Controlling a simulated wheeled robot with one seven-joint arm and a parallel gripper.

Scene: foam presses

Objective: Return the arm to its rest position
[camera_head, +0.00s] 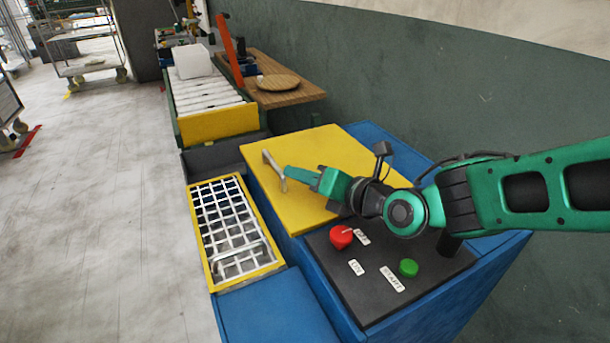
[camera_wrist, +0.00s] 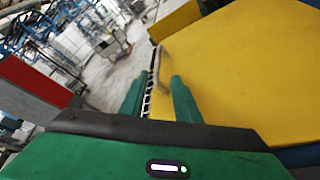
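My gripper (camera_head: 287,172) is green and is stretched out over the yellow lid (camera_head: 318,155) of the blue press, near its left edge. In the wrist view its two fingers (camera_wrist: 160,80) stand apart with a gap between them. A pale bar handle (camera_head: 274,170) on the lid's left edge is right at the fingertips. It also shows in the wrist view (camera_wrist: 157,62), seen through the gap. I cannot tell whether the fingers touch it. The arm reaches in from the right, above the press's control panel.
The black panel (camera_head: 350,290) carries a red knob (camera_head: 341,237) and a green button (camera_head: 408,267) below my arm. A yellow-framed metal grid (camera_head: 208,277) lies left of the press. A roller conveyor (camera_head: 205,92) and wooden board (camera_head: 290,99) stand behind.

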